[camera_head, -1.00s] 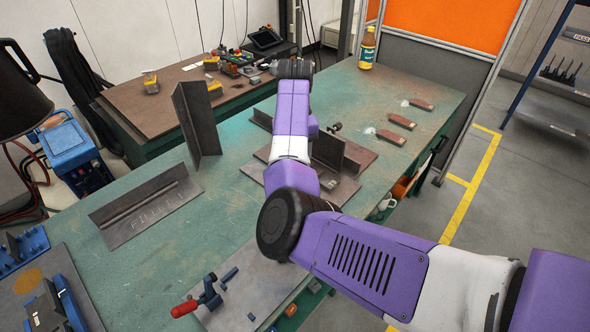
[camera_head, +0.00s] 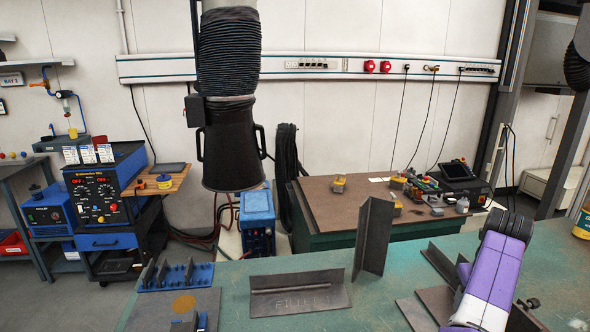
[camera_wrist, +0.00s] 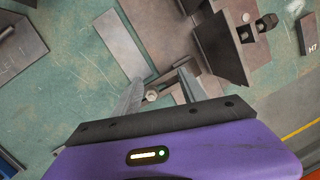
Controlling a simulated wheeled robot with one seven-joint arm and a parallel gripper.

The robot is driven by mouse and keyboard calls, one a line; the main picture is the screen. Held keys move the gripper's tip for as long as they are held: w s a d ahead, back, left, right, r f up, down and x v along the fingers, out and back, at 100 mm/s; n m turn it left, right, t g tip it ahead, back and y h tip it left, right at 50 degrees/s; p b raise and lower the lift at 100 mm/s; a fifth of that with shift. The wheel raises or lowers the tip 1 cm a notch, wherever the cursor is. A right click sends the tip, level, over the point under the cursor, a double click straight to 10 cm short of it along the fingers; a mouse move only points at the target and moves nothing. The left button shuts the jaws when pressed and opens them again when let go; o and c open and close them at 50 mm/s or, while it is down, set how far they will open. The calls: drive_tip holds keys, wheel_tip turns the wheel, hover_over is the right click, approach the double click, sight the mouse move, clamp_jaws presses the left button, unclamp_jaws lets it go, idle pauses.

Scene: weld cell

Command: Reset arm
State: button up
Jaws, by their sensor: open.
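My purple and white arm (camera_head: 492,275) reaches over the green worktable (camera_head: 225,285) at the right of the head view. Its gripper end is not visible there. In the wrist view my gripper (camera_wrist: 160,82) is open, its two grey fingers apart above the table. Nothing is clearly held between them. A small bolt-like piece shows between the fingers. Brown steel parts (camera_wrist: 221,45) with an upright plate lie just beyond the fingers, and a flat grey bar (camera_wrist: 123,43) lies to their left. Whether the fingertips touch anything cannot be told.
The fillet plate (camera_head: 300,293) and an upright angle piece (camera_head: 374,235) stand left of my arm. Blue holders (camera_head: 175,277) are at the table's left. Behind are a brown-topped bench (camera_head: 335,207), a black hanging hood (camera_head: 230,140) and a blue welding unit (camera_head: 100,195).

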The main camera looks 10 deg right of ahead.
drive_tip(key=d+r+n+t+h, duration=0.5)
drive_tip(key=d+n+t+h, duration=0.3)
drive_tip(key=n, duration=0.7)
drive_tip(key=s+a+n+t+y, duration=0.7)
drive_tip(key=s+a+n+t, duration=0.2)
drive_tip(key=s+a+n, duration=1.55)
drive_tip(key=s+a+f+g+y, duration=0.1)
drive_tip(key=s+a+g, duration=0.1)
drive_tip(key=s+a, duration=0.4)
drive_tip(key=s+a+f+g+y, duration=0.1)
drive_tip(key=s+a, duration=0.5)
drive_tip(key=s, duration=0.7)
drive_tip(key=shift+a+f+m+g+y, duration=0.25)
drive_tip(key=shift+f+m+g+y, duration=0.1)
drive_tip(key=shift+f+g, duration=0.3)
